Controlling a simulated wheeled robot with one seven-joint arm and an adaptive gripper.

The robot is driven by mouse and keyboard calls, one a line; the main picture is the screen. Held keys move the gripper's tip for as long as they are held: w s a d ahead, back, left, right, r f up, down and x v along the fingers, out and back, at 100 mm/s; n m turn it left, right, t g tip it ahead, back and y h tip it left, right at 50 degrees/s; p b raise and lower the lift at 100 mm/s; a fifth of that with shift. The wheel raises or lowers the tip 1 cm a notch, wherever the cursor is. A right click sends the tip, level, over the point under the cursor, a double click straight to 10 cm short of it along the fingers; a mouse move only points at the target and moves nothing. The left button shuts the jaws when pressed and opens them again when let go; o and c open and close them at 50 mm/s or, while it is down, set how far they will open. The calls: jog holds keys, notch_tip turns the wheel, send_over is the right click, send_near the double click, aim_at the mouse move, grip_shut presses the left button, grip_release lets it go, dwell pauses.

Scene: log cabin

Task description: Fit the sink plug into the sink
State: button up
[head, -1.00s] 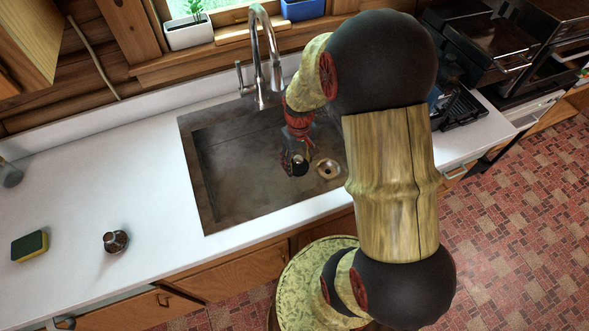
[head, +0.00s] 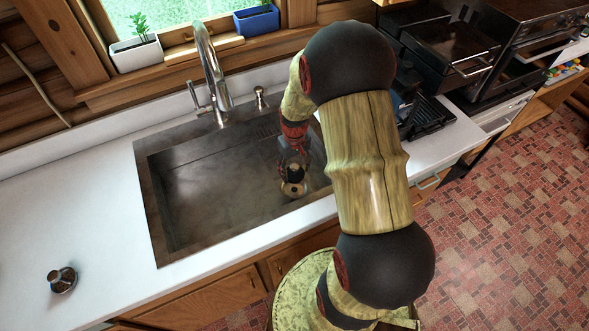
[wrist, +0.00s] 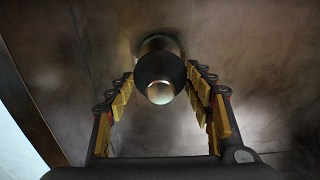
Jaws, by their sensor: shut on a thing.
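The sink plug (wrist: 161,70) is a dark round piece with a shiny knob, held between the fingers of my gripper (wrist: 160,82) in the wrist view. In the head view my gripper (head: 293,160) reaches down into the brown metal sink (head: 190,205), with the dark plug (head: 295,174) at its tip. The drain hole (head: 293,190), a pale metal ring, lies right by the plug and is partly covered by it. I cannot tell whether the plug touches the drain or hovers above it.
The tall faucet (head: 212,75) stands at the sink's back edge, with a small metal fitting (head: 261,99) to its right. A small dark round object (head: 62,279) sits on the white counter (head: 75,200) at left. A dark rack (head: 430,117) stands right of the sink.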

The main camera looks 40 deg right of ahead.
aim_at(294, 166)
jog(key=shift+f+b, duration=1.65)
jog(key=shift+f, duration=1.25)
jog(key=shift+f+b, duration=0.4)
jog(key=shift+f, duration=1)
jog(key=o, duration=1.2)
jog(key=shift+o, duration=0.2)
jog(key=shift+r, duration=0.1)
notch_tip(294, 166, up, 12)
jog(key=shift+f, duration=0.1)
